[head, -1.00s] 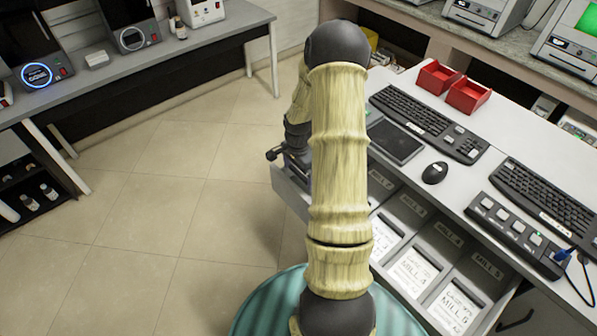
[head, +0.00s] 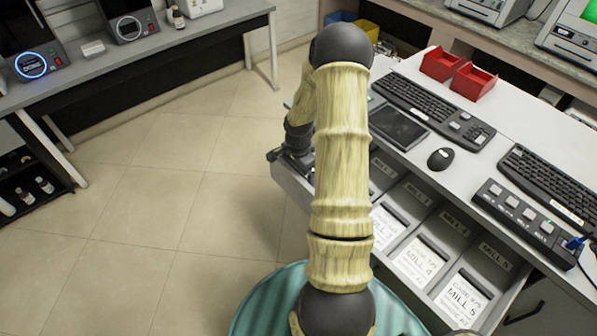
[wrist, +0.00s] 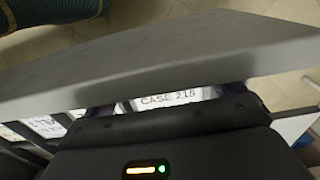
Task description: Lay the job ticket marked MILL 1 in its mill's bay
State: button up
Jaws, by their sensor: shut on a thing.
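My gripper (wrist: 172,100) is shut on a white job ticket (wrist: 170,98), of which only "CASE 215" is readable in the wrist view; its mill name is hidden. In the head view my gripper is mostly hidden behind my arm, at the far left end of a grey rack (head: 284,186) of bays. Bay labels MILL 4 (head: 450,222) and MILL 5 (head: 495,256) are readable. The MILL 4 ticket (head: 418,262) and MILL 5 ticket (head: 462,297) lie in their bays. A third ticket (head: 387,225) is partly covered by my arm. The MILL 1 label cannot be seen.
A grey panel edge (wrist: 160,65) crosses the wrist view close beyond my gripper. The white counter above the bays holds keyboards (head: 425,110), a black pad (head: 398,127), a mouse (head: 441,159) and red bins (head: 472,82). Open floor (head: 150,200) lies to the left.

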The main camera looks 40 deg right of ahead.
jog(key=shift+f+b, duration=0.45)
jog(key=shift+f, duration=0.15)
dwell(0.3)
jog(key=o, duration=0.7)
jog(key=shift+r, duration=0.1)
notch_tip(320, 180, up, 17)
jog(key=shift+r+b, duration=0.1)
jog(key=shift+b, duration=0.95)
